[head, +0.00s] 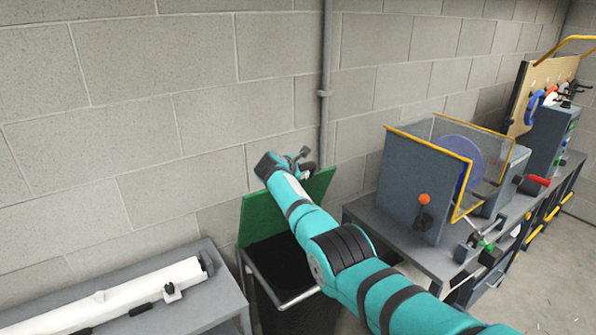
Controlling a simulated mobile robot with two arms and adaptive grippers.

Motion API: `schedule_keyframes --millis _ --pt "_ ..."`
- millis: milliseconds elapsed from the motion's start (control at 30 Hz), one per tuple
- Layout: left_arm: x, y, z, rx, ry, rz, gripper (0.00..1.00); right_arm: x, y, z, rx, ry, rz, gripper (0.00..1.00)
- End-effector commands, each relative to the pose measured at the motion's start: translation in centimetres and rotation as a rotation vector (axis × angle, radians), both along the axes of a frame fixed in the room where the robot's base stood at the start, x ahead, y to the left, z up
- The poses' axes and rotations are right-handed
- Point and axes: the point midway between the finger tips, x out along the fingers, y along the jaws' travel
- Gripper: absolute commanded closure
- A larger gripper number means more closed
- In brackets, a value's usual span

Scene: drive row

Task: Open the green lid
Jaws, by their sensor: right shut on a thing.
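The green lid (258,215) stands raised, close to upright, at the back of a dark bin (277,262) in front of the wall. The bin's opening shows below it, dark inside. My right arm reaches across the bin and hides the middle of the lid. My right gripper (304,163) is at the lid's upper edge, shut on the lid; the exact contact is small and partly hidden by the arm. My left gripper is not in view.
A grey bench (205,305) with a long white tube (120,292) stands left of the bin. A grey workbench (420,250) with a guarded machine (415,180) stands to the right. A vertical pipe (325,95) runs down the block wall behind. Floor shows at far right.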

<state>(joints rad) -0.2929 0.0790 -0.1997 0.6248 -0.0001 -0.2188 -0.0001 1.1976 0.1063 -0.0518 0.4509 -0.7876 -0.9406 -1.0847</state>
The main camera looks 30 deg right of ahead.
Motion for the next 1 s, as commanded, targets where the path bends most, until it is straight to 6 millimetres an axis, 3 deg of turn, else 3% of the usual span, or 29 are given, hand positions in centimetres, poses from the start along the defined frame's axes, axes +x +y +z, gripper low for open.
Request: schedule_keyframes --millis 433,467,633,1000 --pt "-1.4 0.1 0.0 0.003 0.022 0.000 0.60 0.1 0.0 0.4 -0.001 -0.006 0.003 1.00" --pt "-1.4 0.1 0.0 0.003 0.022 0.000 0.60 0.1 0.0 0.4 0.000 -0.006 0.002 0.76" --pt "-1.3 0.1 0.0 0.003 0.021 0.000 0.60 0.1 0.0 0.4 0.000 -0.006 0.002 0.53" --pt "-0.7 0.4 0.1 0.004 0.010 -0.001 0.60 -0.1 0.2 0.3 0.001 -0.003 0.000 0.53"
